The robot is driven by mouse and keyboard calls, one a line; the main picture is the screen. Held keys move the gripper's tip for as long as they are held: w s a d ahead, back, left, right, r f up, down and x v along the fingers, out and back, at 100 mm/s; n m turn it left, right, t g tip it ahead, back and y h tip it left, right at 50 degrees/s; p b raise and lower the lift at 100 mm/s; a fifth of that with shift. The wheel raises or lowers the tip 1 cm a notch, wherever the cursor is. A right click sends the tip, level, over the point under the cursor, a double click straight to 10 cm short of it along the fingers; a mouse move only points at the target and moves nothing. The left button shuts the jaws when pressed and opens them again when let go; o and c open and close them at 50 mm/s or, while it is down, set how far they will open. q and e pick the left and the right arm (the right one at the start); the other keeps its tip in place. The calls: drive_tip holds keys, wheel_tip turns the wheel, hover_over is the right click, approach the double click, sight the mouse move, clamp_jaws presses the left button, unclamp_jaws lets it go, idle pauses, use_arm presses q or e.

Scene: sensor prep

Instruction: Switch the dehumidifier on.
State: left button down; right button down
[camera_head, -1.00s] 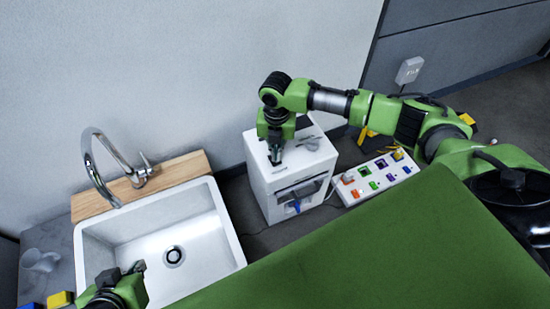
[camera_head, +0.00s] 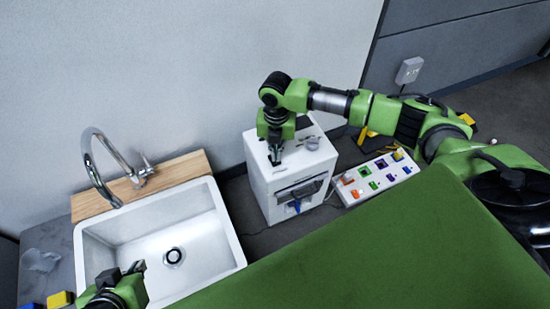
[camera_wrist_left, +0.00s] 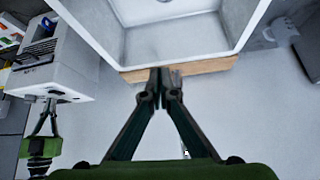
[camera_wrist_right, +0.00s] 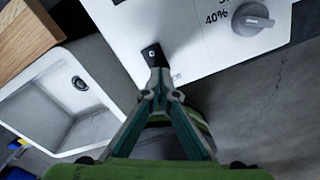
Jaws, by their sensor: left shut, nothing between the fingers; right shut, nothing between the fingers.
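The dehumidifier (camera_head: 262,200) is a white box standing between the sink and the power strip. Its top also fills the upper part of the right wrist view (camera_wrist_right: 200,50). There, a small black switch (camera_wrist_right: 152,54) sits near the top's edge, with a partly hidden label beside it. A grey dial (camera_wrist_right: 252,19) is by a "40%" mark. My right gripper (camera_head: 275,159) is shut and points down at the top; in its wrist view the fingertips (camera_wrist_right: 159,80) overlap the switch's lower end. Whether they touch is unclear. My left gripper (camera_head: 138,267) is shut and empty over the sink's front left.
A white sink (camera_head: 235,245) with a tall curved tap (camera_head: 88,160) stands left of the dehumidifier. A power strip (camera_head: 352,196) with coloured switches lies to its right. A green surface (camera_head: 360,250) covers the front. The wall is close behind.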

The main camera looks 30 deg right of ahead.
use_arm(q)
drive_tip(key=shift+w+d+r+t, duration=0.15)
drive_tip(key=shift+w+r+t, duration=0.1)
drive_tip(key=shift+w, duration=0.25)
drive_tip(key=shift+w+d+r+t, duration=0.15)
drive_tip(key=shift+w+r, duration=0.1)
drive_tip(key=shift+w, duration=0.25)
use_arm(e)
drive_tip(key=shift+f, duration=0.55)
